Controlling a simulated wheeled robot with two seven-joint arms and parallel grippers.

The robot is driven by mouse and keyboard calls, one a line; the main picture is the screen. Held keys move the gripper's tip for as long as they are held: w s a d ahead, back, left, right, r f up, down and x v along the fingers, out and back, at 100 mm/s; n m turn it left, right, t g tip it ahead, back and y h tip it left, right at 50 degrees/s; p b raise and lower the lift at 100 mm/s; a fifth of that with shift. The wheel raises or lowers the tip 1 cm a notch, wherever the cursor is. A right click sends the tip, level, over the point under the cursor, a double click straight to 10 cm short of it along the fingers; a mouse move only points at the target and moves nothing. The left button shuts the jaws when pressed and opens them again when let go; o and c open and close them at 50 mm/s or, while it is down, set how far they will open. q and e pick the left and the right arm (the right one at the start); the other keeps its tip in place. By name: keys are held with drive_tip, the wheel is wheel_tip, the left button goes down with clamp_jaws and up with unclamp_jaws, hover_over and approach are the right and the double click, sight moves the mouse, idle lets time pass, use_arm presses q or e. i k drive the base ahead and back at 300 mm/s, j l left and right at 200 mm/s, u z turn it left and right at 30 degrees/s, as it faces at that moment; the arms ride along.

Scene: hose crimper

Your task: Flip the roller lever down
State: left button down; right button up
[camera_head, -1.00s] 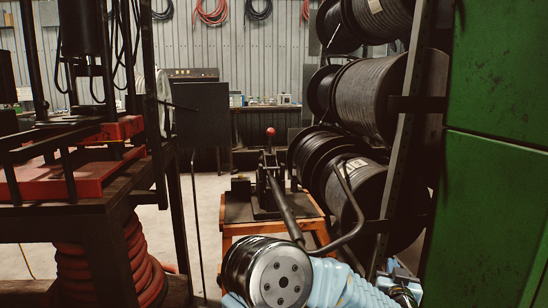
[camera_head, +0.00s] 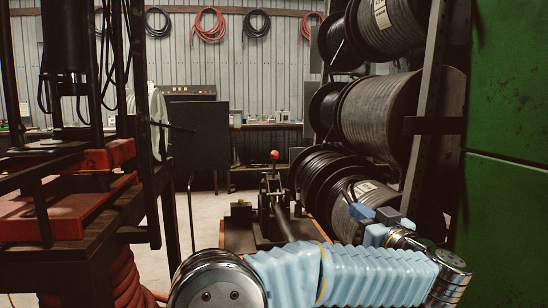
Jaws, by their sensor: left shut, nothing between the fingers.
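A black bench machine (camera_head: 272,205) stands on a small orange-edged table in the middle of the head view. A red ball knob (camera_head: 275,155) sits on top of its upright part. A dark bar (camera_head: 284,222) slopes from the machine toward me, its near end hidden behind my blue-sleeved left arm. I cannot tell for sure which part is the roller lever. My left gripper (camera_head: 374,213) is small in view, shut and empty, to the right of the machine, in front of the cable reels and apparently apart from the bar. My right gripper is not in view.
Large black cable reels (camera_head: 375,120) fill a rack on the right, beside a green cabinet (camera_head: 510,130). A press frame with a red bed (camera_head: 60,210) stands on the left. Free floor shows between the press and the small table.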

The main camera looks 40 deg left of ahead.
sight(272, 179)
drive_tip(key=i+j, duration=0.15)
drive_tip(key=j, duration=0.2)
drive_tip(key=i+j, duration=0.15)
drive_tip(key=j, duration=0.2)
drive_tip(key=i+j, duration=0.15)
drive_tip(key=j, duration=0.25)
drive_tip(key=i+j, duration=0.15)
drive_tip(key=j, duration=0.2)
